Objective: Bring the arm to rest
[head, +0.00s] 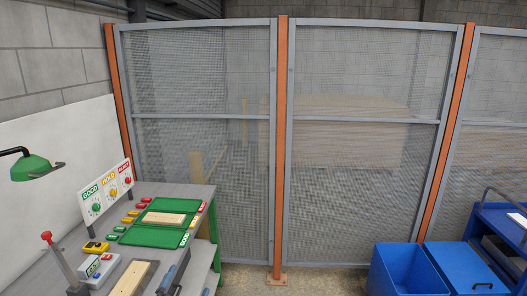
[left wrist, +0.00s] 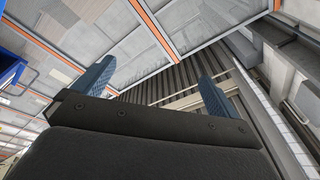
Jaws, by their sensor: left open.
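My left gripper (left wrist: 154,86) shows in the left wrist view, with its two blue fingers wide apart and nothing between them. Behind the fingers are the mesh fence and a dark ribbed surface, all seen at a tilt. In the head view I cannot clearly make out the left gripper. A light wooden board (head: 166,219) lies on a green tray (head: 140,236) on the grey workbench at the left. Another wooden board (head: 130,280) lies at the front of the bench, partly cut off by the frame. My right gripper is not in view.
A panel with knobs and GOOD, HOLD and REJECT signs (head: 104,192) stands behind the tray. A green lamp (head: 31,167) hangs at the left. A red-topped lever (head: 47,237) rises from the bench. Blue bins (head: 408,272) and a blue cart (head: 497,235) stand at the right.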

